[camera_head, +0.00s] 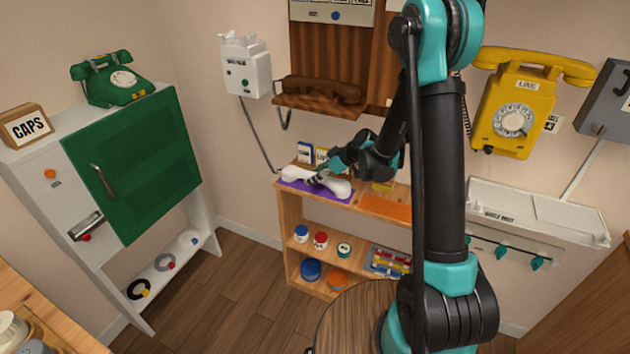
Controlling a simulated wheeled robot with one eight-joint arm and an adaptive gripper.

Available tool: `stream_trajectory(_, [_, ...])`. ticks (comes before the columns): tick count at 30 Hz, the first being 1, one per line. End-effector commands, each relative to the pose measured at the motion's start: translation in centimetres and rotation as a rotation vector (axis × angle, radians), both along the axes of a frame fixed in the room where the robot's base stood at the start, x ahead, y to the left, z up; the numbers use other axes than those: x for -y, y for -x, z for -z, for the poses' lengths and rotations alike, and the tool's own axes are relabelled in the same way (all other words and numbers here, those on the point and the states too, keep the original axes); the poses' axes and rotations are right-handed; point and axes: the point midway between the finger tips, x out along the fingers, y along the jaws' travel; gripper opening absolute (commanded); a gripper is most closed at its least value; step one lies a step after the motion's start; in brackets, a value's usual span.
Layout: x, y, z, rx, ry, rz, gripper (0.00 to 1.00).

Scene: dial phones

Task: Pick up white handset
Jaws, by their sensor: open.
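The white handset (299,177) lies on a purple mat (327,194) on top of the wooden shelf unit (288,207). My gripper (318,176) is over the middle of the handset, with its fingers reaching down close to it. The gripper is open. Whether the fingers touch the handset or straddle it cannot be told from this view. My gripper hides part of the handset's middle.
An orange mat (385,207) lies to the right on the same shelf top. Small cards (305,153) stand behind the handset. A brown handset (322,90) rests on a wall ledge above. A white wall phone (244,66) hangs to the left, its cord running down towards the shelf.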

Motion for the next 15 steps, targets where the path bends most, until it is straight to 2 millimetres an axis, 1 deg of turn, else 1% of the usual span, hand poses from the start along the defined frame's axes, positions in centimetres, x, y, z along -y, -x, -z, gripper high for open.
stream_trajectory(8, [-0.19,-0.09,0.24,0.0,0.0,0.0,0.52])
stream_trajectory(11, [-0.18,-0.09,0.23,0.0,0.0,0.0,0.41])
stream_trajectory(15, [-0.17,-0.07,0.23,0.0,0.001,0.0,0.23])
